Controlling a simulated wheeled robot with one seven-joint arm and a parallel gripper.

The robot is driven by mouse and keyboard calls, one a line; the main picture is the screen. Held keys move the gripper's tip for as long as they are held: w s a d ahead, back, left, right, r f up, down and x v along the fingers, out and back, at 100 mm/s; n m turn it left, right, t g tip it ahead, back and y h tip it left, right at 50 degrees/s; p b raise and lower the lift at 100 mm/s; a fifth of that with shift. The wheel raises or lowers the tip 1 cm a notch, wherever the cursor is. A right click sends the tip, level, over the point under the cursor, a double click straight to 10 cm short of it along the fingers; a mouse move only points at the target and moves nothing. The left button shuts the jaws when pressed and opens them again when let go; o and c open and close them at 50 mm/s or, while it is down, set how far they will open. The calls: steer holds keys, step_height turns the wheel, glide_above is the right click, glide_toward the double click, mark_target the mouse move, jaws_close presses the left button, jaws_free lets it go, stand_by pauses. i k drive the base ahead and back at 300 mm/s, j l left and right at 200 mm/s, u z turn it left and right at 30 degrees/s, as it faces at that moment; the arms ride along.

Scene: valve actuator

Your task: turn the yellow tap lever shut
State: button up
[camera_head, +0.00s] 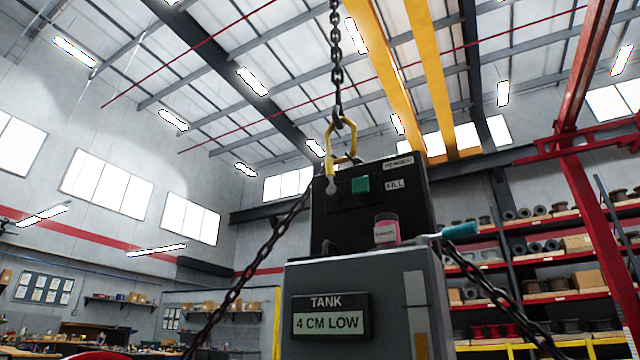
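A black panel box (374,214) stands behind a grey tank housing (365,275). A short yellow upright piece (330,165) shows at the panel's upper left, with a small grey rounded part below it. It looks like the tap lever, pointing up. A yellow ring (353,134) on a hanging chain overlaps it in the picture, so I cannot tell where one ends. A green square (361,185) and a "FILL" label (394,184) are on the panel. A sign (331,316) reads "TANK 4 CM LOW". My gripper is not in view.
A pink jar (386,233) and a teal-handled tool (459,231) rest on the housing's top. Dark chains slant down on its left (243,279) and right (493,292). Red shelves (540,219) stand at the right, and workbenches are at the far left.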

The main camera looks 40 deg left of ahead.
mark_target(333, 191)
steer(key=k+l+u, duration=0.15)
steer(key=u, duration=1.25)
